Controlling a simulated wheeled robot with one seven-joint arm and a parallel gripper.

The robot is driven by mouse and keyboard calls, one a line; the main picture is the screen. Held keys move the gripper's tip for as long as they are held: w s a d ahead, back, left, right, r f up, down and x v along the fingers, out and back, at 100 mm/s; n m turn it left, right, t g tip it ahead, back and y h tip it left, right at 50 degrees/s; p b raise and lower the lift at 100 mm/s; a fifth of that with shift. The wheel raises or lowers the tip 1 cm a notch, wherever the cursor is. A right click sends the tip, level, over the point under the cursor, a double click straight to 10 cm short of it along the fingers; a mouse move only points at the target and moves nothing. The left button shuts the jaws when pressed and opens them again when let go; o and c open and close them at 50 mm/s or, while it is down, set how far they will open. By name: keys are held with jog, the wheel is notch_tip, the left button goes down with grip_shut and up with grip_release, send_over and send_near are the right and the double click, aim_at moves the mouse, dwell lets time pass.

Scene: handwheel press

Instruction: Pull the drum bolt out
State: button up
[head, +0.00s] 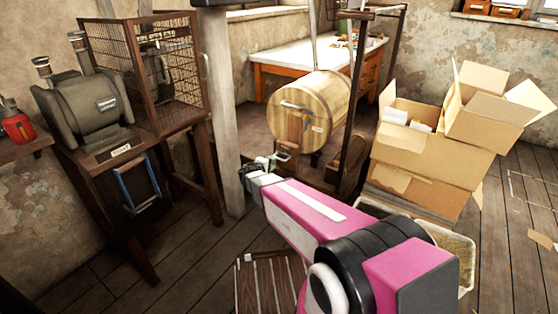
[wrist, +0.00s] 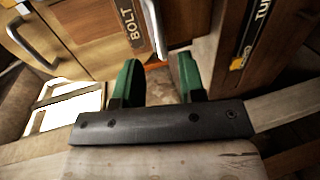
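The wooden drum (head: 308,110) lies on its side on a stand, its round end facing left and front. My gripper (head: 262,165) is low in front of the drum's lower edge. In the wrist view a wooden face carries a plate reading BOLT (wrist: 130,22). A pale metal bar (wrist: 154,28), which looks like the bolt's handle, stands just right of that plate. My gripper (wrist: 158,68) has two green fingers spread apart, with the lower end of the bar in the gap. I cannot tell whether they touch it. The bolt's shaft is hidden.
A second metal handle (wrist: 32,45) is at the wrist view's upper left. A wooden post with a lettered plate (wrist: 255,32) stands close on the right. Cardboard boxes (head: 430,150) are right of the drum; a mesh cage (head: 180,75) is left, beyond a post (head: 226,110).

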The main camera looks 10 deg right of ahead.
aim_at(286, 152)
jog(key=x, duration=0.7)
jog(key=shift+c, duration=0.4)
